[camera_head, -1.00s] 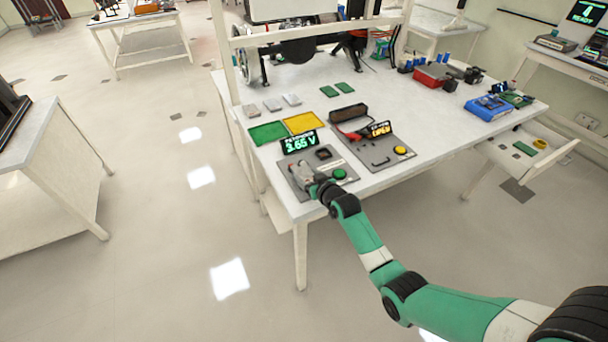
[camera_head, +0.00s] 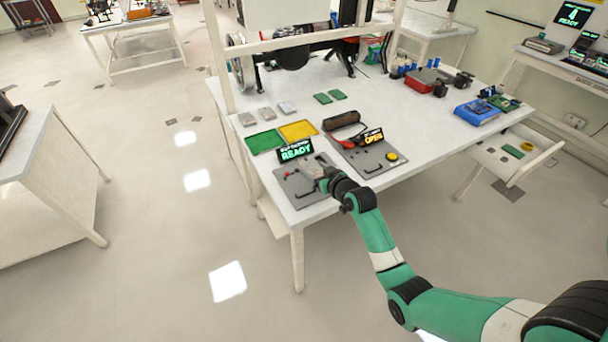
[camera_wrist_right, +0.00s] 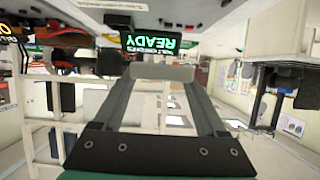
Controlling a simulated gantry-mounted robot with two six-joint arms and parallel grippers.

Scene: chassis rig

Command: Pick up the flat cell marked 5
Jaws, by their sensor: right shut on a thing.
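My right gripper (camera_head: 318,172) is above the near-left grey test station (camera_head: 292,188) in the head view. It is shut on a pale grey flat cell (camera_wrist_right: 162,72), held between the fingertips in the right wrist view. I cannot read a number on this cell. Three more grey flat cells lie on the table behind the trays: left (camera_head: 247,119), middle (camera_head: 267,114) and right (camera_head: 287,107). Their marks are too small to read. My left gripper is not in view.
The station's display (camera_head: 295,150) reads READY; it also shows in the wrist view (camera_wrist_right: 151,43). A green tray (camera_head: 264,142) and a yellow tray (camera_head: 298,131) lie behind. A second station (camera_head: 362,155) stands to the right, with a dark pack beside it.

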